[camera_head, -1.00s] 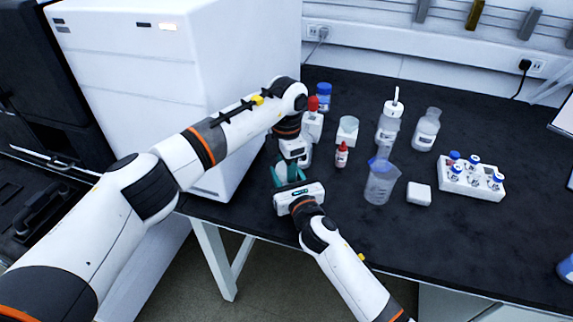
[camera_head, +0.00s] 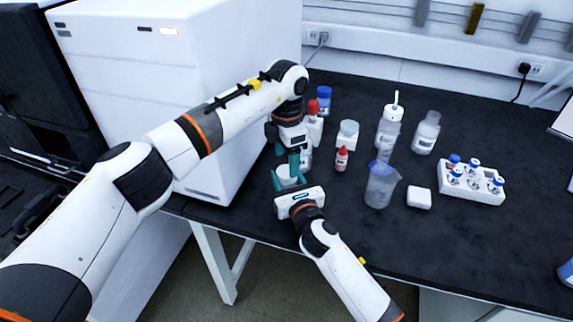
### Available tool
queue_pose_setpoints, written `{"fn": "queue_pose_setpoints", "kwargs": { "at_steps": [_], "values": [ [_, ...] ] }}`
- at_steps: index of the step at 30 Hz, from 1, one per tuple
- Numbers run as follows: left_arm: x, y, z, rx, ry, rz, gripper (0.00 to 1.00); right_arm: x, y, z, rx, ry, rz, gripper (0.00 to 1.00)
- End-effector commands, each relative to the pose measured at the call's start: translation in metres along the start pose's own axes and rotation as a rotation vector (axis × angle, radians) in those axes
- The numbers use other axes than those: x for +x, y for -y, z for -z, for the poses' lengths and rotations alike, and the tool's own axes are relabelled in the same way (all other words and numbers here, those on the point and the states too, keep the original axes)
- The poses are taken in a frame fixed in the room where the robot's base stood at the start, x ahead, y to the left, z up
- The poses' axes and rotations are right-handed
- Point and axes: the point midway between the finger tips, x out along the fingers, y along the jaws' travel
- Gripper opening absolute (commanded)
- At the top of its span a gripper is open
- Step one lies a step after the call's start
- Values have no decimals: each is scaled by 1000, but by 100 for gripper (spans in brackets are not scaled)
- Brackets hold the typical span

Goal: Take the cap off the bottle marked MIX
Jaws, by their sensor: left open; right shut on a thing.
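A white round-topped item (camera_head: 288,180), seemingly the bottle, stands near the table's front left edge between the teal fingers of my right gripper (camera_head: 289,182), which is shut on it. Its label is hidden, so I cannot read MIX, and I cannot tell whether its cap is on. My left gripper (camera_head: 294,161) is open just above and behind that item, its teal finger pointing down. Whether it touches the item is unclear. Another white item (camera_head: 306,160) shows partly behind the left gripper's fingers.
A rack of vials (camera_head: 472,190) is farther right. A large white instrument (camera_head: 185,85) borders the left.

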Motion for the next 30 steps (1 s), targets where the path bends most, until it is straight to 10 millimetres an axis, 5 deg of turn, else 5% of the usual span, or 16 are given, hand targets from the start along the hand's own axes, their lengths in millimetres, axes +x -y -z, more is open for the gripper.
{"fn": "queue_pose_setpoints", "kwargs": {
  "at_steps": [13, 30],
  "values": [
    [-34, 0, 0, 329, 1, -1, 64, 0, 1, -1, 1, 1, 1, 0],
    [38, -1, 0, 336, 0, -2, 64, 0, 1, 0, 1, 0, 2, 0]
  ]
}}
